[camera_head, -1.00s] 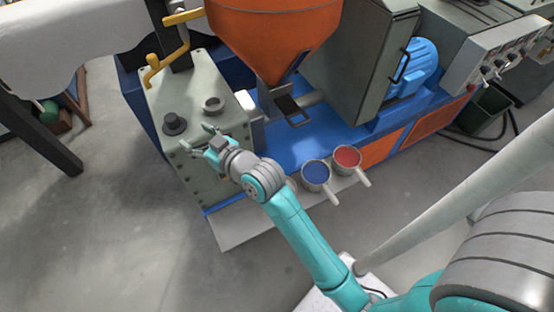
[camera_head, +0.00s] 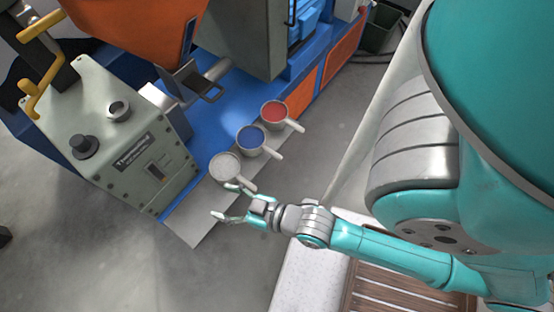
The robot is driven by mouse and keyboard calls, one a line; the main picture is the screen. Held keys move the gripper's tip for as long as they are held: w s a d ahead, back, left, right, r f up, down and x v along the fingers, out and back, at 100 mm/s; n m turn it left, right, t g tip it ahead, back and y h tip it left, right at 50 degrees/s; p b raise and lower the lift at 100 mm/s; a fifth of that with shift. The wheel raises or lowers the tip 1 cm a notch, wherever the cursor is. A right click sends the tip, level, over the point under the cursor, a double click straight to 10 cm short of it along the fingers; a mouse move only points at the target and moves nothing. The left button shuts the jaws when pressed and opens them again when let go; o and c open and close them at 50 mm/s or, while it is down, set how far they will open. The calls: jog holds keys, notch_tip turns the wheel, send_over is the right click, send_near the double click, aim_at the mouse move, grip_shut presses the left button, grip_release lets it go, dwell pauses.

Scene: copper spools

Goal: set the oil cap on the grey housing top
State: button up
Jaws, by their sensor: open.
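The grey housing (camera_head: 150,135) stands at the left, its flat top facing up. A dark round cap (camera_head: 84,146), which looks like the oil cap, sits upright on the housing top near its left front edge. Beside it is a short round metal neck (camera_head: 118,110) with a dark opening. My gripper (camera_head: 228,202) is open and empty, to the right of and apart from the housing. Its fingers point left, close to the scoop with pale contents; I cannot tell whether they touch it.
Scoops with pale (camera_head: 225,167), blue (camera_head: 250,137) and red (camera_head: 274,111) contents line the machine's ledge. A yellow handle (camera_head: 42,72) rises behind the housing, and an orange hopper (camera_head: 135,25) stands behind. The floor in front is clear.

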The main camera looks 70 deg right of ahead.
jog(key=v, duration=1.6)
jog(key=shift+a+r+g, duration=0.2)
jog(key=shift+r+g, duration=0.1)
